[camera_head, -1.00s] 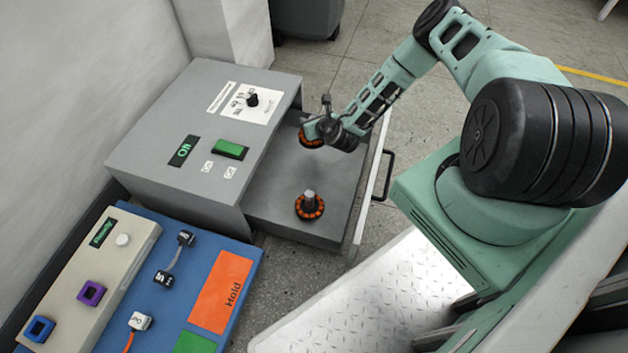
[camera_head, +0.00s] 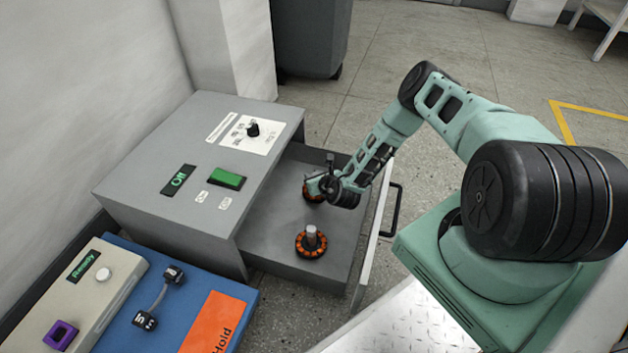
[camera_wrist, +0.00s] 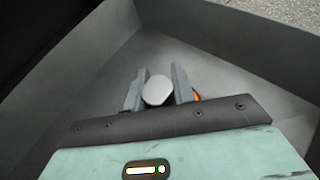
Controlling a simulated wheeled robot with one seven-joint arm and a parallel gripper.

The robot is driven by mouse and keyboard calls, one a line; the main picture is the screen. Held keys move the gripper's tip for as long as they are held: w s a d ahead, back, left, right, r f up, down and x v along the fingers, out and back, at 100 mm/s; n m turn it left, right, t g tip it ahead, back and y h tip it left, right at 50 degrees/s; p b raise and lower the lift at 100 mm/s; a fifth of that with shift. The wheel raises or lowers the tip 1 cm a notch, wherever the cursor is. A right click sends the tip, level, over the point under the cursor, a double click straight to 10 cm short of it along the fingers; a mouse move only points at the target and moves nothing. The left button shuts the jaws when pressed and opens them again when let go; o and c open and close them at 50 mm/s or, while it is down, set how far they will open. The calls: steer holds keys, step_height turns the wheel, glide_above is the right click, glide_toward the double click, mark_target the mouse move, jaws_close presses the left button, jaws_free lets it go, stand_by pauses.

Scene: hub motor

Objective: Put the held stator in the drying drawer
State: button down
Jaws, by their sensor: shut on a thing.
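The drying drawer (camera_head: 335,240) is pulled open from the grey oven box (camera_head: 195,165). It also shows in the wrist view (camera_wrist: 238,62). My gripper (camera_head: 318,182) is inside the drawer's far part. In the wrist view my gripper (camera_wrist: 158,90) is shut on the pale shaft of the held stator (camera_wrist: 157,90). The held stator's orange and black ring (camera_head: 312,190) shows partly below the gripper in the head view. It is low in the drawer; I cannot tell whether it touches the floor. A second stator (camera_head: 311,242) stands upright in the drawer, nearer the camera.
The oven top has a display reading "Off" (camera_head: 179,179), a green button (camera_head: 227,177) and a dial (camera_head: 253,129). A blue board with an orange "Hold" patch (camera_head: 213,322) lies at front left. The drawer handle (camera_head: 393,208) juts out at right.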

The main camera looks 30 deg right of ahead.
steer(key=shift+r, duration=0.15)
steer(key=shift+f, duration=0.2)
steer(key=c, duration=1.2)
jaws_free()
steer(key=shift+o, duration=0.2)
steer(key=shift+r, duration=0.1)
